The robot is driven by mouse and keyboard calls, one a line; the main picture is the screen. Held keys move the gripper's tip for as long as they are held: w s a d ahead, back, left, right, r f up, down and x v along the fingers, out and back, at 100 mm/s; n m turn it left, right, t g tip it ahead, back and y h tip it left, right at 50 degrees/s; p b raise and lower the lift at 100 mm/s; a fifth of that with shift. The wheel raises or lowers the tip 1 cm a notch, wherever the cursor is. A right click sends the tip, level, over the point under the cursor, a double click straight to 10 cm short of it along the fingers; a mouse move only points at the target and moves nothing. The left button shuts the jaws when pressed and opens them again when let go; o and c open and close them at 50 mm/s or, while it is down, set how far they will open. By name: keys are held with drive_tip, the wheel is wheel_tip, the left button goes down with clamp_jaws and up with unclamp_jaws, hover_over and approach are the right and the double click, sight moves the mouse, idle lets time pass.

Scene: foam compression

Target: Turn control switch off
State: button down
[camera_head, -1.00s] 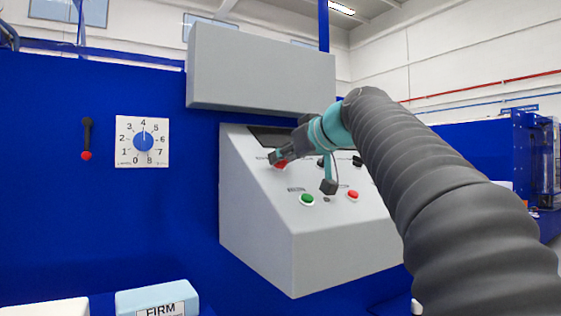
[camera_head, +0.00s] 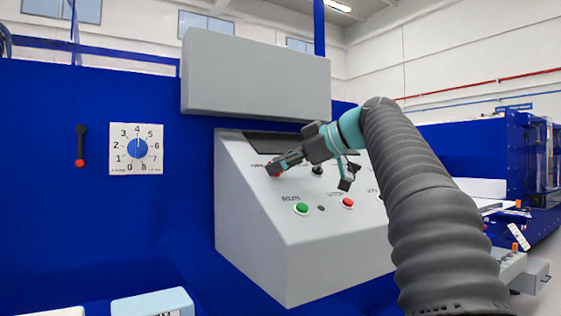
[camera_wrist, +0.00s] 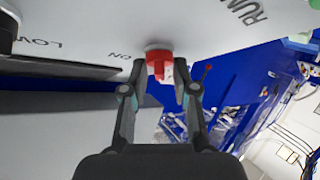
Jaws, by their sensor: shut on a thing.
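The control switch is a red knob (camera_head: 273,170) at the upper left of the grey sloped panel (camera_head: 255,215). It also shows in the wrist view (camera_wrist: 158,64), by the word ON. My gripper (camera_head: 279,166) reaches it from the right. In the wrist view my two fingertips (camera_wrist: 160,76) stand on either side of the red knob and are shut on it. The fingers partly cover the knob in the head view, and its exact angle is hard to read there.
A green button (camera_head: 301,208) marked RUN and a red button (camera_head: 347,202) marked STOP sit lower on the panel. A grey box (camera_head: 255,72) overhangs the panel. A blue dial (camera_head: 138,147) and a small red-tipped lever (camera_head: 80,148) are on the blue wall at left.

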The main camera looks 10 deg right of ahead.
idle(0.3)
drive_tip(key=c, duration=1.2)
unclamp_jaws()
drive_tip(key=shift+f, duration=0.1)
drive_tip(key=shift+c, duration=0.2)
drive_tip(key=v, duration=1.2)
